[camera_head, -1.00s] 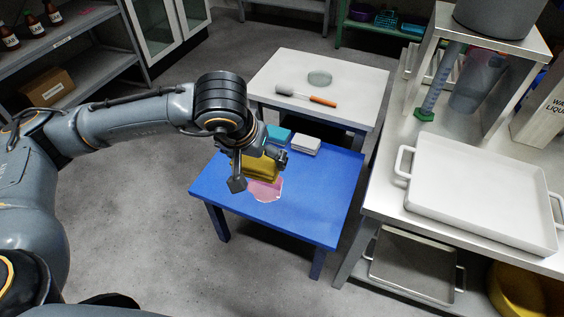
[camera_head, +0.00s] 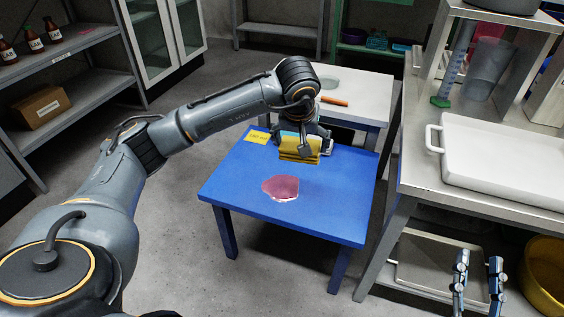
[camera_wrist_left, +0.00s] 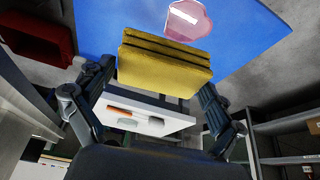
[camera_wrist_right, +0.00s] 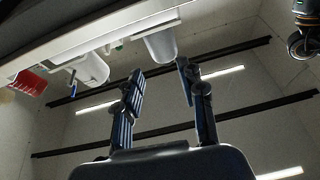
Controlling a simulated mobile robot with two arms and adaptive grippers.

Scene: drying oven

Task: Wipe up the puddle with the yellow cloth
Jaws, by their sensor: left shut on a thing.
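The yellow cloth (camera_head: 299,149) is a folded block in my left gripper (camera_head: 303,143), over the far part of the blue table (camera_head: 240,190). I cannot tell whether it touches the tabletop. The left wrist view also shows the cloth (camera_wrist_left: 165,62) between the fingers. The pink puddle (camera_head: 281,188) lies uncovered in the middle of the blue table, nearer than the cloth and apart from it. It also shows in the left wrist view (camera_wrist_left: 188,20). My right gripper (camera_head: 478,262) is open and empty at the lower right, beside the steel bench.
A yellow label (camera_head: 258,137) lies on the blue table's far left corner. A white table (camera_head: 362,90) stands behind. The steel bench (camera_head: 425,176) at right carries a white tray (camera_head: 500,160). A grey shelf (camera_head: 75,45) stands at left. The blue table around the puddle is clear.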

